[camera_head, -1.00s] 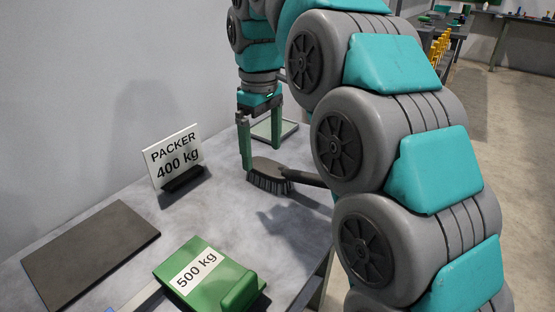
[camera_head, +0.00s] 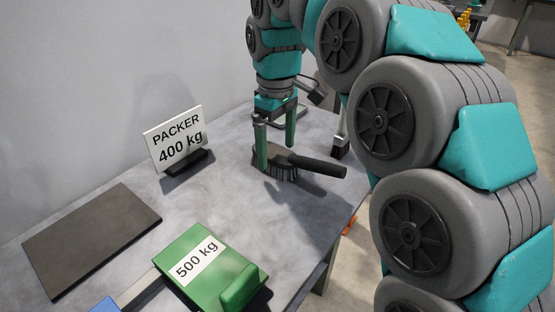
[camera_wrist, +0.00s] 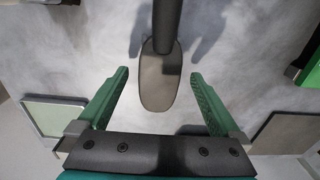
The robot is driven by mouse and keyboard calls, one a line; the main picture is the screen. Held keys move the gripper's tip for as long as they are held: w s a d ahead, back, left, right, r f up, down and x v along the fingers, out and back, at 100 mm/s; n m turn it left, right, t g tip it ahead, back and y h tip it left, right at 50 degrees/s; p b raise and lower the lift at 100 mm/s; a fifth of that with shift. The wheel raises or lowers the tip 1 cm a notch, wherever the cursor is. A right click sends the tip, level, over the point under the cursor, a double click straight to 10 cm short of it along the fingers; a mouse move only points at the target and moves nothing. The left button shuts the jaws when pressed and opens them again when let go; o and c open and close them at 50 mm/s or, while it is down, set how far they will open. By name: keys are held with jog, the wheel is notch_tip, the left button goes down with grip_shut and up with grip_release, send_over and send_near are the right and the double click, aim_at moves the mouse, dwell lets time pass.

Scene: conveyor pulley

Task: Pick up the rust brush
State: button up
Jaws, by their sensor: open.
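The rust brush (camera_head: 316,165) is black, with a wide bristled head and a long handle, and lies on the grey table. In the head view its handle points right and its bristles face down. My gripper (camera_head: 276,156) is open, its two green fingers reaching down at the brush head, one in front of it. In the wrist view the brush head (camera_wrist: 159,82) shows between and just beyond the open fingers (camera_wrist: 160,78), apart from both, with the handle running up out of frame. Whether the fingertips reach below the head's top cannot be told.
A "PACKER 400 kg" sign (camera_head: 176,139) stands left of the brush. A dark flat plate (camera_head: 90,238) lies at the left, and a green "500 kg" block (camera_head: 208,268) is at the front.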

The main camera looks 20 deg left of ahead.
jog(key=shift+d+f, duration=0.1)
jog(key=shift+f, duration=1.2)
jog(key=shift+c, duration=0.4)
grip_shut()
jog(key=shift+r, duration=0.1)
jog(key=shift+w+r, duration=0.1)
jog(key=shift+r, duration=1.6)
jog(key=s, duration=0.5)
jog(key=s+r+b, duration=0.1)
jog(key=s, duration=1)
jog(key=shift+s+d+r+b, duration=0.1)
jog(key=shift+d+r+b, duration=0.2)
jog(key=shift+b, duration=0.1)
